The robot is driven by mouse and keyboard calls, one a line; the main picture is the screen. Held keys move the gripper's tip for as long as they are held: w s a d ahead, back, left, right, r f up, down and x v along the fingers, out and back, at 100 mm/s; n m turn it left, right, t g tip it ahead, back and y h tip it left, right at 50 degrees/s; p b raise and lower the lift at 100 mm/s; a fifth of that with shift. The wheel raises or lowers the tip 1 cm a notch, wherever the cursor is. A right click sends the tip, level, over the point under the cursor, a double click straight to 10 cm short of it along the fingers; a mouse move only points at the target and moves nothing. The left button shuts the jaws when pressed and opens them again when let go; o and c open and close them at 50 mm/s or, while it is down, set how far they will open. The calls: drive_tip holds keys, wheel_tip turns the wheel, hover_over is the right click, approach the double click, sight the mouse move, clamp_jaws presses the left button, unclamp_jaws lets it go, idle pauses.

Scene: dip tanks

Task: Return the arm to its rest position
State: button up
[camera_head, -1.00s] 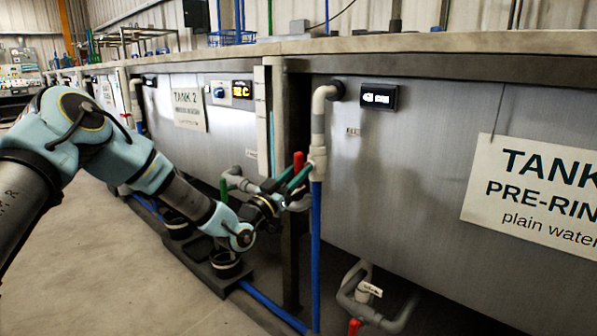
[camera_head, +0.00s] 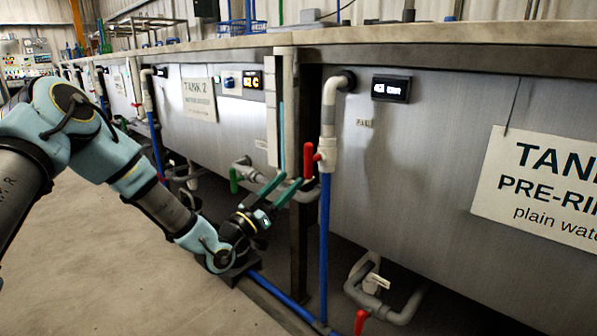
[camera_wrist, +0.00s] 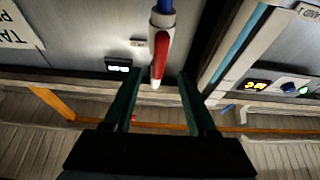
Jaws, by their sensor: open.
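My gripper (camera_head: 291,180) is open, and its two green fingers point up and to the right in the head view. They are just left of and below a red valve handle (camera_head: 308,160) on the pipe at the tank corner. In the wrist view the red handle (camera_wrist: 160,54) shows between the fingertips (camera_wrist: 158,78), beyond or level with them; I cannot tell the exact gap. The handle stands upright in line with its pipe. Nothing is seen held. My arm is stretched out low and forward from the left.
The pre-rinse tank (camera_head: 430,190) and the Tank 2 wall (camera_head: 200,140) stand close on the right and ahead. A grey and blue standpipe (camera_head: 325,220) and a green handle (camera_head: 233,180) are near my gripper. A lower red-handled valve (camera_head: 360,322) is near the floor. Open floor (camera_head: 120,270) lies left.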

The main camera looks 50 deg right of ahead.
drive_tip(key=shift+v, duration=0.95)
drive_tip(key=shift+w, duration=0.1)
